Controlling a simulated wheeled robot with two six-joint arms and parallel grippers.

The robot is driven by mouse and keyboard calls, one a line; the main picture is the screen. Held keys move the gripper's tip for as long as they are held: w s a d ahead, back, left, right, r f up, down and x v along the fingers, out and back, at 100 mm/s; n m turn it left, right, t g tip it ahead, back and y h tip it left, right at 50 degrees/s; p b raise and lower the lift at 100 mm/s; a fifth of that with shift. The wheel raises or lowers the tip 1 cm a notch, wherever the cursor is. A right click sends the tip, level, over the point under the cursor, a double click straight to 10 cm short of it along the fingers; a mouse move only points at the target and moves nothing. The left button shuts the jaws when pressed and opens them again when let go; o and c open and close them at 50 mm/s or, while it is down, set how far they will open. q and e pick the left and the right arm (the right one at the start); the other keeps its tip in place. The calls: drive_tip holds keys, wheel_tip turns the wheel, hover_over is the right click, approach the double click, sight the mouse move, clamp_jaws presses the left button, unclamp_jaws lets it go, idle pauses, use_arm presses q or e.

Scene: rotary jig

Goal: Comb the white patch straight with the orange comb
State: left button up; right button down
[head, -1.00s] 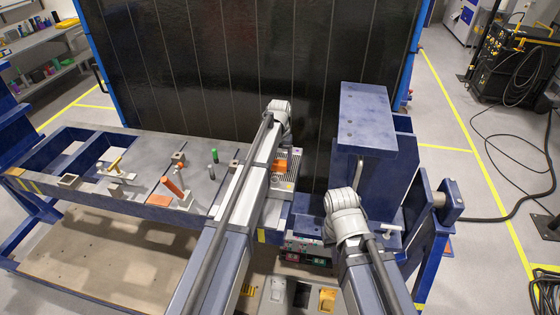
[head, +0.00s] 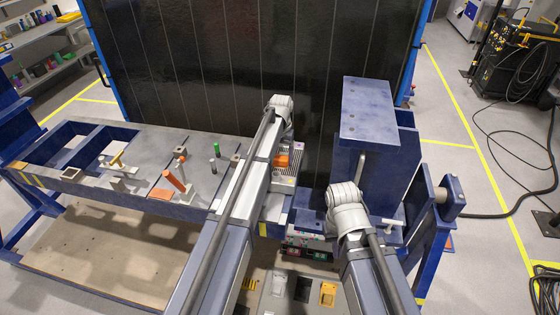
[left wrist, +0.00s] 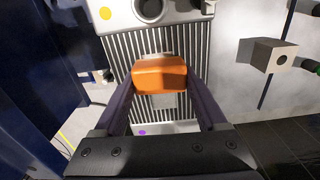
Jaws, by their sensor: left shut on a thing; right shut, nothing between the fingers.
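The orange comb (left wrist: 160,75) is between the fingers of my left gripper (left wrist: 160,84), which is shut on it. The comb lies over the ribbed grey plate (left wrist: 193,44); its teeth are hidden, so I cannot tell whether they touch the ribs. A paler patch (left wrist: 166,101) on the ribs shows just below the comb in the left wrist view, perhaps the white patch. In the head view the comb (head: 282,160) shows beside my left forearm, which hides the left fingers. My right wrist is by the blue block, its fingers hidden behind it.
A tall blue block (head: 367,110) stands right of the plate. A grey block with a hole (left wrist: 271,56) stands beside the plate in the left wrist view. An orange peg (head: 174,181) and a green peg (head: 216,150) stand on the bench (head: 150,143). A dark panel (head: 250,65) rises behind.

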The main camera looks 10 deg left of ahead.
sight(285, 151)
use_arm(q)
drive_tip(key=shift+w, duration=0.4)
drive_tip(key=shift+w, duration=0.1)
drive_tip(key=shift+w, duration=1.65)
drive_tip(key=shift+w, duration=1.55)
drive_tip(key=shift+s, duration=1.7)
